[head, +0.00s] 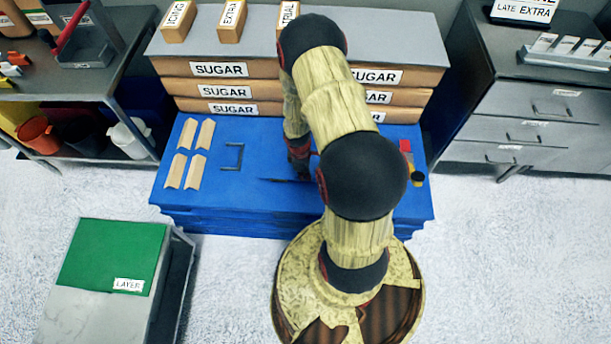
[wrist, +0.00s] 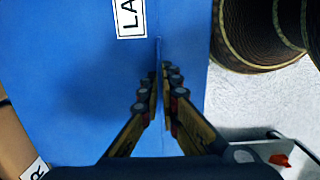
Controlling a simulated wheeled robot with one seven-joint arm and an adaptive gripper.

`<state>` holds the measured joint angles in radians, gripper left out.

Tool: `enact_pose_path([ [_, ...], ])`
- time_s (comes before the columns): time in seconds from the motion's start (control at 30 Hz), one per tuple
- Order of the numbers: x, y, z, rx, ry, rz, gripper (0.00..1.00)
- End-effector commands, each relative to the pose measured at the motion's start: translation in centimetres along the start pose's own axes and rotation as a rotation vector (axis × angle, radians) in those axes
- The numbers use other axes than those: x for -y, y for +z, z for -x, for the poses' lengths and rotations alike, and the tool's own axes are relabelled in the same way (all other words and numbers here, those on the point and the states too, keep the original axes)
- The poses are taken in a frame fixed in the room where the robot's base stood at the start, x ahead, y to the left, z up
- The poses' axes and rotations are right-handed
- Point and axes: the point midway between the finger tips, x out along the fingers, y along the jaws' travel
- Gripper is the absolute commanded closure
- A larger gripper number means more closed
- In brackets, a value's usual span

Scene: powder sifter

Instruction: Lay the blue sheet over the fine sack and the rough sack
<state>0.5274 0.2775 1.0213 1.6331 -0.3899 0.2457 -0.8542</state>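A blue surface with a thin upright ridge, which I take for the blue sheet, fills much of the wrist view (wrist: 70,70). It carries a white label whose visible letters read "LA". In the head view the blue top (head: 225,195) lies low in front of the brown sugar stack. My gripper (wrist: 163,82) points down at it; the fingers are nearly together, with the thin blue ridge between them. In the head view my gripper (head: 300,172) is partly hidden by my arm. No label reading fine or rough is visible, so I cannot tell those sacks apart.
Brown slabs labelled SUGAR (head: 260,69) stand behind the blue top. Tan wooden pieces (head: 190,155) and a dark handle (head: 233,156) lie on its left. A green sheet (head: 110,250) labelled LAYER lies on a low table at left front. Grey drawers (head: 545,105) stand right.

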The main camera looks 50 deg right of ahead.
Motion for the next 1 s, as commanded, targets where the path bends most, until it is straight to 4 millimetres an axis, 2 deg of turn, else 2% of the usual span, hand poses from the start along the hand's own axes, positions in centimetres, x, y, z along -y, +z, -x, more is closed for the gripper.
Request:
enact_pose_path([
  [0.57,0.0,-0.1,-1.2,0.0,0.0,0.0,1.0],
  [0.6,0.1,-0.1,-1.2,0.0,0.0,0.0,0.95],
  [0.9,0.1,-0.1,-1.1,0.0,-0.001,0.0,0.78],
  [1.0,0.1,-0.1,-1.1,0.0,-0.001,0.0,0.77],
])
